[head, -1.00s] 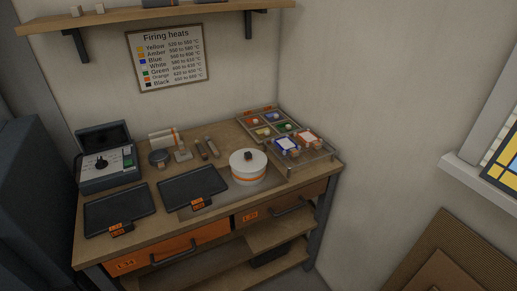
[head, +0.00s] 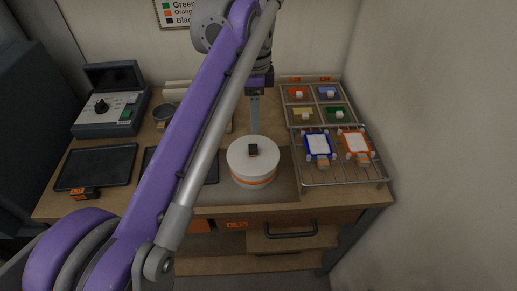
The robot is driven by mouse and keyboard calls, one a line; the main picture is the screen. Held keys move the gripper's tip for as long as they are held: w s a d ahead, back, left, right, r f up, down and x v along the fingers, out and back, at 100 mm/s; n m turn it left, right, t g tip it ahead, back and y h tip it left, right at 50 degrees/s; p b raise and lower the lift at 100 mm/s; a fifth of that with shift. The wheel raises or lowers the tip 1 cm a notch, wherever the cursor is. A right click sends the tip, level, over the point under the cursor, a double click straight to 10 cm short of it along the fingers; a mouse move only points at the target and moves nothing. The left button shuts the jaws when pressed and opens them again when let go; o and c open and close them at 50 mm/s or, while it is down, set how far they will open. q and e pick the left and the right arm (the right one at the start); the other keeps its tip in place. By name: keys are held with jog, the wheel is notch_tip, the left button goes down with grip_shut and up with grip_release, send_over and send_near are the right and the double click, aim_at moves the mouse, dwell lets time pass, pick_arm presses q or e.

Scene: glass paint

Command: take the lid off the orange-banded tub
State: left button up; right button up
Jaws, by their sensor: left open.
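The orange-banded tub (head: 253,183) is a white round tub with an orange stripe, standing upright on the bench. Its white lid (head: 240,160) is on, with a small dark knob (head: 252,150) on top. My left gripper (head: 254,128) is open and points down, just behind and above the lid as seen in the head view. It appears empty, and its fingers look apart from the knob. My purple left arm crosses the picture and hides part of the bench and a black tray. My right gripper is not in view.
A wire rack (head: 345,178) with blue-framed and orange-framed pieces stands right of the tub. A compartment tray (head: 318,107) with coloured pieces is behind it. A black tray (head: 98,166) and a control box (head: 108,108) are at left. A wall closes the right side.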

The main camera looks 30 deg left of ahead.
aim_at(253, 147)
pick_arm(q)
jog(key=f, duration=0.1)
jog(key=s+f, duration=0.1)
jog(key=f, duration=0.1)
jog(key=shift+a+f, duration=0.1)
jog(key=shift+f, duration=0.2)
jog(key=f, duration=0.2)
jog(key=f+b, duration=0.1)
jog(key=f, duration=0.2)
jog(key=shift+s+d+f, duration=0.15)
jog(key=shift+d+f, duration=0.05)
jog(key=shift+f, duration=0.15)
jog(key=shift+c, duration=0.2)
grip_shut()
